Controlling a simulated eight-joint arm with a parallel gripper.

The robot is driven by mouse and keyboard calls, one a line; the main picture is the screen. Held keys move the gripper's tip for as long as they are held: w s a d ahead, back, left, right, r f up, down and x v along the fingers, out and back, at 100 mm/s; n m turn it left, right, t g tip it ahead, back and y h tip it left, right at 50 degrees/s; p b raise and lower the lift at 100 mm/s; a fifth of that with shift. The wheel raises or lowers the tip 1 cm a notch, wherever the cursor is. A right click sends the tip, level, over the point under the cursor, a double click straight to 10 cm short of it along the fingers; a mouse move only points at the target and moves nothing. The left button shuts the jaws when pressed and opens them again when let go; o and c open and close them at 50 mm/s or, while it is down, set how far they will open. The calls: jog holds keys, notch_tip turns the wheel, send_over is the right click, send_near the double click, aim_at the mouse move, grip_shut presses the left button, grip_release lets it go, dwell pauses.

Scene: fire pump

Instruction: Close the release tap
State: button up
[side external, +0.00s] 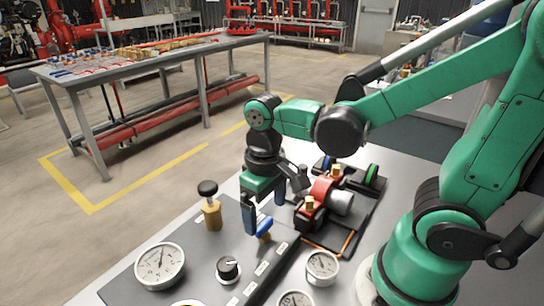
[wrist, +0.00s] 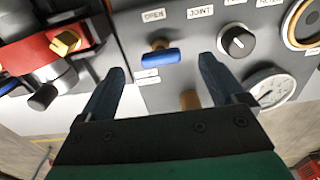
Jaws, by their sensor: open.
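A tap with a blue bar handle (wrist: 160,58) sits on the dark grey panel, with a brass stem and a label reading OPEN above it in the wrist view. I take it to be the release tap. Its handle lies about level across the wrist view. The blue handle also shows in the side view (side external: 265,232), just by my fingers. My gripper (wrist: 163,68) is open, with one blue finger on each side of the handle and a gap to both. My gripper (side external: 264,208) in the side view points down over the panel. Contact with the handle is not visible.
A black rotary knob (wrist: 237,41) and a white gauge (wrist: 272,90) lie right of the handle. A brass post with a black knob (side external: 210,205) stands on the panel. A red pump fitting (side external: 318,196) is close behind my gripper. A grey workbench (side external: 160,55) stands apart.

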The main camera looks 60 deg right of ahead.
jog(key=shift+r, duration=1.25)
jog(key=shift+w+d+r+t, duration=0.4)
jog(key=shift+w+r+t, duration=0.05)
jog(key=shift+t, duration=0.75)
jog(key=shift+w+d+r+t, duration=0.45)
jog(key=shift+r+t, duration=0.05)
jog(key=shift+t, duration=0.7)
jog(key=shift+w+d+r+t, duration=0.4)
jog(key=shift+w+r+t, duration=0.05)
jog(key=shift+t, duration=0.75)
